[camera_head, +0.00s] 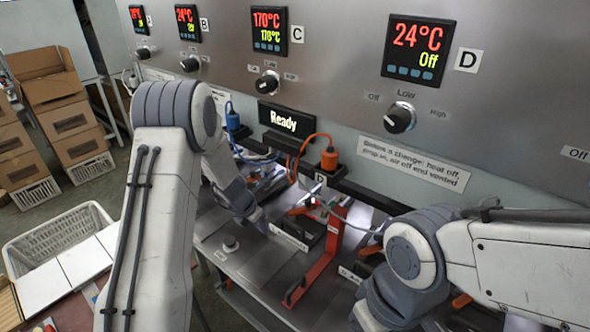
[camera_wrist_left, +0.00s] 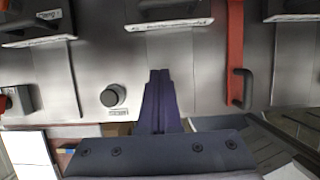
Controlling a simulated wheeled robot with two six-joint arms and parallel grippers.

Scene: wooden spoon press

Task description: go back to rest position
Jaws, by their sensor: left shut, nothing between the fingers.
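My left arm comes in from the left in the head view and reaches toward the press bench. My left gripper (camera_head: 262,222) is partly hidden there behind its wrist. In the left wrist view its two dark fingers (camera_wrist_left: 159,78) lie together with nothing between them, above the grey bench top. My right arm comes in from the right in the head view and bends down at its grey joint. Its gripper does not show.
A steel control panel (camera_head: 340,75) stands behind the bench, with a lit "Ready" sign (camera_head: 283,122). A red bar (camera_head: 322,255) and a black knob (camera_wrist_left: 113,95) are on the bench. A white crate (camera_head: 62,232) and cardboard boxes (camera_head: 60,110) stand at left.

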